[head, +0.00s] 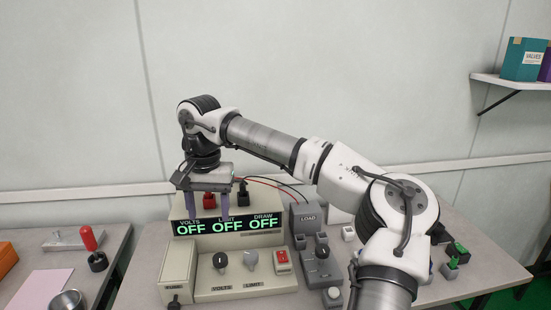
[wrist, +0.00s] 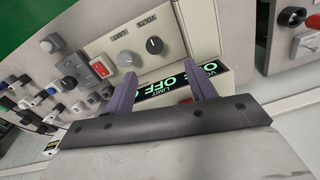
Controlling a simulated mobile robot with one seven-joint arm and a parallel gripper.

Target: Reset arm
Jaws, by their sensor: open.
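My gripper (head: 207,205) hangs pointing down at the top of the beige power supply (head: 245,272). Its two grey-purple fingers (wrist: 161,90) are spread apart with nothing between them. In the head view they overlap the left part of the display, which reads OFF under VOLTS, LIMIT and DRAW (head: 228,227). The display (wrist: 178,86) also shows between and beyond the fingers in the wrist view. I cannot tell whether the fingers touch the housing.
A grey LOAD box (head: 307,219) stands right of the supply, with cables behind. Several small switches and blocks lie farther right, partly behind my arm. A red-handled lever (head: 88,240) stands on the left table. A wall shelf (head: 510,82) holds boxes at upper right.

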